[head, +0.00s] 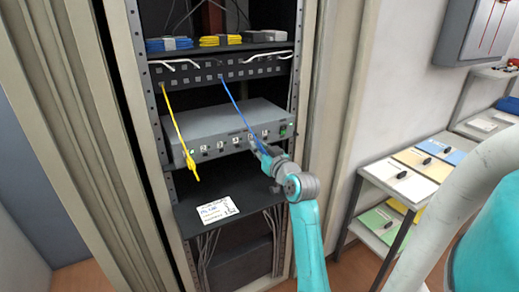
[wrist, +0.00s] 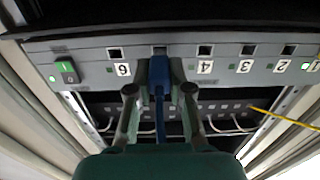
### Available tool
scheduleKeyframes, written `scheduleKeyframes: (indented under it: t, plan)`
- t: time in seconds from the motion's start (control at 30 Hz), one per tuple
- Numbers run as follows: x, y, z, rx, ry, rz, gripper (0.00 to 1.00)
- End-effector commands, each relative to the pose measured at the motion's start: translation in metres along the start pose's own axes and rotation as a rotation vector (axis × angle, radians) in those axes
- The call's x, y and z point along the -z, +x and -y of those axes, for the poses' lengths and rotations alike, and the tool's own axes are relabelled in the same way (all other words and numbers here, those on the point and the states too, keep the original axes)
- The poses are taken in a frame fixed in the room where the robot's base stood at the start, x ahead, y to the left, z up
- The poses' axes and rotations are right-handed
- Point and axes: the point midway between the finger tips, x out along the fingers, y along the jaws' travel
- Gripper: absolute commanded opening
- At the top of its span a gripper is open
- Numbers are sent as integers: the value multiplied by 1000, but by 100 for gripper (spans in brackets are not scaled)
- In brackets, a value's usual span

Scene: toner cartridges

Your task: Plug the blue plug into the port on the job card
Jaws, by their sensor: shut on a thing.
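My gripper (wrist: 158,88) is shut on the blue plug (wrist: 159,72), close to the front of the grey switch box (wrist: 85,51). In the wrist view the plug's end is just below the port (wrist: 160,50) between those labelled 6 and 4; that port's own label is hidden. I cannot tell whether the plug touches or enters it. In the head view my gripper (head: 262,153) is at the right part of the box (head: 215,116), and the blue cable (head: 237,108) runs up from it. The job card (head: 217,210) lies on the shelf below; its writing is too small to read surely.
A yellow cable (head: 178,128) hangs down past the left of the box. A patch panel (head: 240,69) sits above it, with cable bundles on top. Rack posts and beige doors flank the opening. A side table (head: 390,175) with coloured cards stands at right.

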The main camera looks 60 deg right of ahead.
Motion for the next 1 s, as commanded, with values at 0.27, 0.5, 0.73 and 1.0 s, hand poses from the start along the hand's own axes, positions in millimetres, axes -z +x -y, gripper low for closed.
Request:
scheduleKeyframes:
  t: [0.27,0.5,0.73,1.0]
  plan:
    - [0,0,0,0,0,0,2]
    - [0,1,0,0,0,0,2]
    - [0,3,0,0,0,0,2]
    - [0,7,0,0,0,0,2]
